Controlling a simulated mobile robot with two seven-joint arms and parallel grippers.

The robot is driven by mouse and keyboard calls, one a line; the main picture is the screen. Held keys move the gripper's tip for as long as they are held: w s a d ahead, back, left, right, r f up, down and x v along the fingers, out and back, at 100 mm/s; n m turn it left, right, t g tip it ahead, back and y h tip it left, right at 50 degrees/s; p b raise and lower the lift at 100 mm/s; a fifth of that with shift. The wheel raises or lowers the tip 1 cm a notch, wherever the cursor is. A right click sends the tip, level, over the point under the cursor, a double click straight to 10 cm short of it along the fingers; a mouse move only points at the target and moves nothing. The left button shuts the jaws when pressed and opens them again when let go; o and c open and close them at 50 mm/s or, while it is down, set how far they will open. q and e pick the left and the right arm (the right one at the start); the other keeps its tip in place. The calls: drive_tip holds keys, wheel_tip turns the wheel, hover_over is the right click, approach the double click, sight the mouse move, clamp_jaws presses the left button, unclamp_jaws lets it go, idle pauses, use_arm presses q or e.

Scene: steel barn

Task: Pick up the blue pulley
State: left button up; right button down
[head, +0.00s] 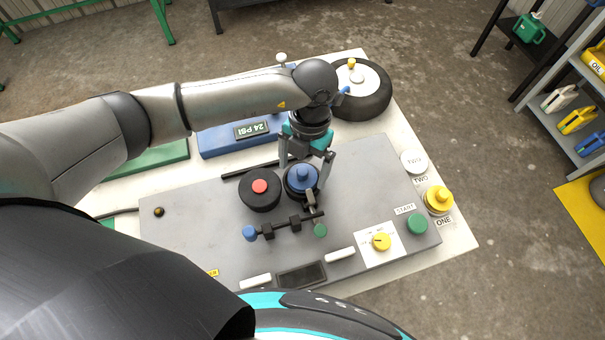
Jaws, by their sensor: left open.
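The blue pulley (299,181) sits on the grey bench panel, on a dark round base, with a small blue knob on top. My left gripper (308,182) comes down over it from behind, pointing downward. Its fingers are apart, one at the pulley's left side and one at its right. I cannot tell whether the fingers touch it. Part of the pulley's right side is hidden by a finger. My right gripper is not in view.
A black round piece with a red button (260,186) stands close to the pulley's left. A black bracket (284,227) lies in front. A yellow pulley (438,199) sits at the right. A wheel (374,98) is behind.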

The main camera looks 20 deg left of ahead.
use_arm(q)
drive_tip(key=shift+f, duration=0.65)
drive_tip(key=c, duration=1.3)
drive_tip(key=shift+c, duration=0.4)
drive_tip(key=shift+r, duration=0.15)
